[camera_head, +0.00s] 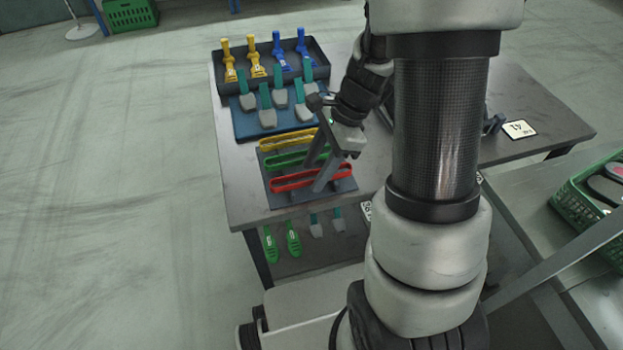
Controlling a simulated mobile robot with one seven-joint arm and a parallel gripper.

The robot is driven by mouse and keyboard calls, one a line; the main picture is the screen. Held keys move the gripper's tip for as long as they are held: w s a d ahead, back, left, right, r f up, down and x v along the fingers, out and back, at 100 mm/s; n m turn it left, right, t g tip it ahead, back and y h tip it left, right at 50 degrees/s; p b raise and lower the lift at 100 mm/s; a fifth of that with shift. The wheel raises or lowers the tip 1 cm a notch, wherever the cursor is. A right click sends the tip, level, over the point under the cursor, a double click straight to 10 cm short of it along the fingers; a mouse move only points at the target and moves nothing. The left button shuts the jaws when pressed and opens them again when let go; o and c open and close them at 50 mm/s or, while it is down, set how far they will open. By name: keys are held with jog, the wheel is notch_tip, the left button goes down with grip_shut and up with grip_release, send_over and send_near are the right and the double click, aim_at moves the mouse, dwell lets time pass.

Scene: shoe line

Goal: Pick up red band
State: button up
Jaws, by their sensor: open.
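The red band (296,182) is a long flat loop lying across the front of a dark grey holder (283,200) on the table. My gripper (318,176) points down at the holder, with its fingers apart. One fingertip overlaps the right part of the red band in the picture, and the other is over the green band (284,160) behind it. I cannot tell whether the fingers touch either band. A yellow band (280,143) lies at the back of the holder.
Behind the holder, a blue mat (243,122) carries several teal-handled tools. A black tray (318,57) holds yellow and blue tools. Green tools (293,240) show below the table's front edge. My arm hides the table's middle. A green crate (565,205) stands at right.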

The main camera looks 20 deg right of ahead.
jog(key=c, duration=1.1)
